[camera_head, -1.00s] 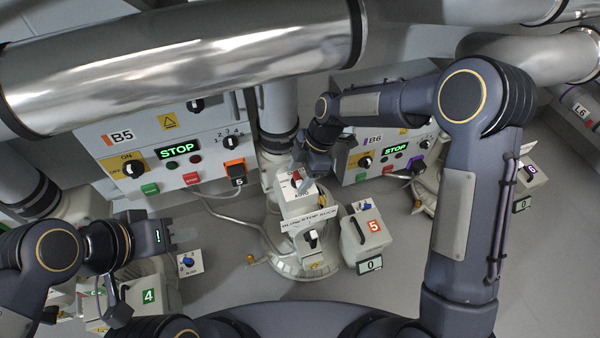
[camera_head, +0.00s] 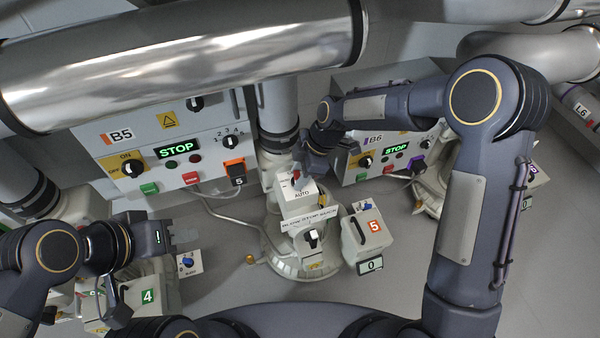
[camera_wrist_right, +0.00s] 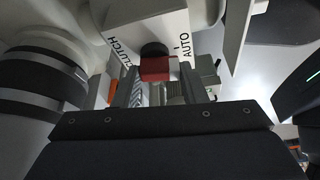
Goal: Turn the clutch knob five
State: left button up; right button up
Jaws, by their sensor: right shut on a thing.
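In the right wrist view the red knob (camera_wrist_right: 156,69) stands on a dark stem between the words CLUTCH and AUTO. My right gripper (camera_wrist_right: 158,85) is shut on it, one finger on each side. In the head view my right wrist hides part of the knob and the fingers. My left gripper (camera_head: 184,238) hangs at the left near a blue knob (camera_head: 188,261), holding nothing that I can see.
Panel B5 (camera_head: 108,150) and panel B6 (camera_head: 400,142) stand behind, both displays reading STOP. A big metal pipe (camera_head: 180,65) crosses overhead. A black and white selector (camera_head: 311,238) stands just below the clutch plate. The grey floor at the lower right is clear.

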jog(key=m+t, duration=0.1)
jog(key=m, duration=0.3)
jog(key=shift+s+a+t+b, duration=0.15)
jog(key=shift+t+b, duration=0.25)
jog(key=m+t, duration=0.1)
jog(key=m, duration=0.3)
jog(key=shift+a+h, duration=0.15)
jog(key=shift+h, duration=0.25)
jog(key=m+t+p, duration=0.1)
jog(key=m, duration=0.2)
jog(key=shift+a+r+m+h, duration=0.1)
jog(key=shift+m+h, duration=0.2)
jog(key=shift+h, duration=0.1)
jog(key=shift+a+m+t+h+p, duration=0.1)
jog(key=shift+m+t+h+p, duration=0.55)
jog(key=shift+m, duration=1.25)
jog(key=o, duration=1)
